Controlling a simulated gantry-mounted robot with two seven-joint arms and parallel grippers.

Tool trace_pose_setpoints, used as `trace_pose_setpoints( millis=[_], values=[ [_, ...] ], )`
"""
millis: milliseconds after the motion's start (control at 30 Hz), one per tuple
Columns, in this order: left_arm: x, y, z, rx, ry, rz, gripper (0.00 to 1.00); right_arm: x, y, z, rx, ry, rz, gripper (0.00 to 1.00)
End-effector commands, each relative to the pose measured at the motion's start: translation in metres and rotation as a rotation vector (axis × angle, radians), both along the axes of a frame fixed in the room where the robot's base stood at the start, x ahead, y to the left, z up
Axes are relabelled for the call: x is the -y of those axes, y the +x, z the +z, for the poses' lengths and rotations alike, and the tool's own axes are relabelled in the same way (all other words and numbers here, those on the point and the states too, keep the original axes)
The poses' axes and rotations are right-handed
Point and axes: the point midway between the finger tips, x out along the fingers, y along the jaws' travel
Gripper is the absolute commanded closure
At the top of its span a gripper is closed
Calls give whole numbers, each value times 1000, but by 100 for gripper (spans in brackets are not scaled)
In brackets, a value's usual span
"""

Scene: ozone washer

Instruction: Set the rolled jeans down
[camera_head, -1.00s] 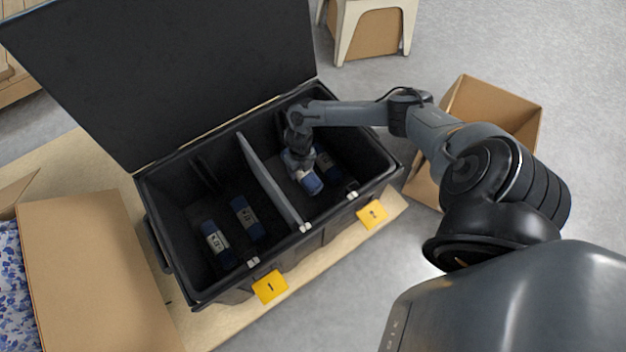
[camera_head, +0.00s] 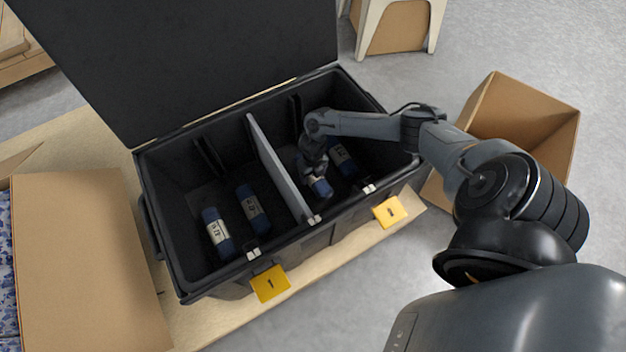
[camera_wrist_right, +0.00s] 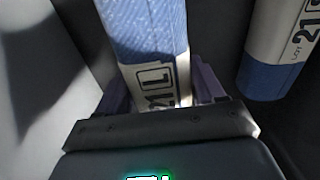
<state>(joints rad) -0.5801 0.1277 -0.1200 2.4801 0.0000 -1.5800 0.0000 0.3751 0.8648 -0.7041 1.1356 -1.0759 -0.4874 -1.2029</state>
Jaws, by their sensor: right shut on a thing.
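My right gripper (camera_head: 314,168) reaches down into the right compartment of the black box (camera_head: 150,215). It is shut on the rolled jeans (camera_head: 320,187), a blue roll with a white label band. In the right wrist view the held rolled jeans (camera_wrist_right: 145,35) lie between the purple fingers of the right gripper (camera_wrist_right: 160,92), with "21 L" on the label. I cannot tell whether the roll touches the compartment floor. A second labelled roll (camera_head: 342,158) lies to its right, apart from it; it also shows in the right wrist view (camera_wrist_right: 270,70). My left gripper is not in view.
A grey divider (camera_head: 277,168) stands just left of the held roll. Two more rolls (camera_head: 216,232) (camera_head: 253,209) lie in the left compartment. The lid (camera_head: 190,60) is open. Yellow tags (camera_head: 270,283) (camera_head: 390,211) hang in front. An open carton (camera_head: 520,115) stands at right.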

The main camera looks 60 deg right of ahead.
Motion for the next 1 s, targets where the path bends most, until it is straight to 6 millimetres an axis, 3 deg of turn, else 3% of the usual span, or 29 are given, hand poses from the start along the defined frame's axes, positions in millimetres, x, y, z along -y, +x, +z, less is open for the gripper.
trace_pose_setpoints(
  millis=[200, 633, 667, 833, 1000],
  values=[
    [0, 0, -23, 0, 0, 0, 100, 0, 0, -30, 0, 0, -2, 77],
    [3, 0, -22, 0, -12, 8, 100, 0, 0, -32, 0, 0, -1, 77],
    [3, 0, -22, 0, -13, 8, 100, 0, 0, -33, 0, 0, 0, 31],
    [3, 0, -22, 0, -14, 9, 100, 0, 0, -33, 0, 0, 0, 7],
    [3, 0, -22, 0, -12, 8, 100, 0, 0, -33, -1, 1, 0, 7]
  ],
)
